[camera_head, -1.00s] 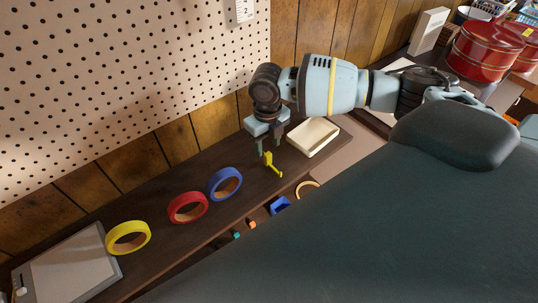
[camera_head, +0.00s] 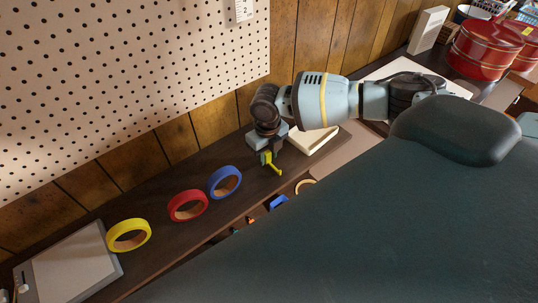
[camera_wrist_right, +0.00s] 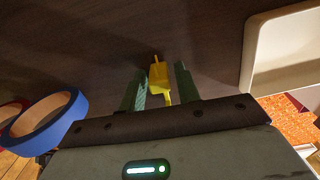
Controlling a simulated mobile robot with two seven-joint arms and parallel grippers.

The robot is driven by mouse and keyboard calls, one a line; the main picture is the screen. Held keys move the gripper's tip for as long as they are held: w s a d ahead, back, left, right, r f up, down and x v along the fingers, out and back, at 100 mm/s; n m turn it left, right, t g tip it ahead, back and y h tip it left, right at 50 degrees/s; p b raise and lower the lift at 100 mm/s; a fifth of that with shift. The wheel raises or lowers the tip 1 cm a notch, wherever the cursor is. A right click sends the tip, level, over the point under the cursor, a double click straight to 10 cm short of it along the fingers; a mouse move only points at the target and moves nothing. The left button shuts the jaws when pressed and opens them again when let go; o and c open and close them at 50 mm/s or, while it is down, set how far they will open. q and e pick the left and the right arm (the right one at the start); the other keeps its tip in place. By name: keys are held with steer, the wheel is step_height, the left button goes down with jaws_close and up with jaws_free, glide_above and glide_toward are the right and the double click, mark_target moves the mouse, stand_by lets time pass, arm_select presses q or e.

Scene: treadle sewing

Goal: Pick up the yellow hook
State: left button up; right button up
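The yellow hook (camera_head: 274,167) is on the dark wooden shelf, below my right gripper (camera_head: 268,157) in the head view. In the right wrist view, the hook (camera_wrist_right: 157,77) lies between the two green fingers of my right gripper (camera_wrist_right: 160,70). Dark gaps show on both sides of it, so the gripper is open around the hook and not closed on it. The gripper hides part of the hook in the head view. My left gripper is not in view.
Blue (camera_head: 225,183), red (camera_head: 187,206) and yellow (camera_head: 129,235) tape rolls stand left of the hook on the shelf (camera_head: 160,262). A cream tray (camera_head: 318,140) is close on the right. The pegboard (camera_head: 120,70) and wood-panelled wall rise behind.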

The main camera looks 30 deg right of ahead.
mark_target(268, 154)
jaws_close()
steer(key=shift+r, duration=0.15)
steer(key=shift+r, duration=0.2)
steer(key=r, duration=0.3)
steer(key=shift+s+a, duration=0.15)
steer(key=shift+s, duration=0.2)
steer(key=s+a, duration=0.3)
steer(key=s, duration=0.4)
steer(key=s+a+r, duration=0.1)
steer(key=s+a, duration=0.2)
steer(key=s, duration=0.4)
steer(key=shift+a+r+p, duration=0.15)
steer(key=shift+p, duration=0.15)
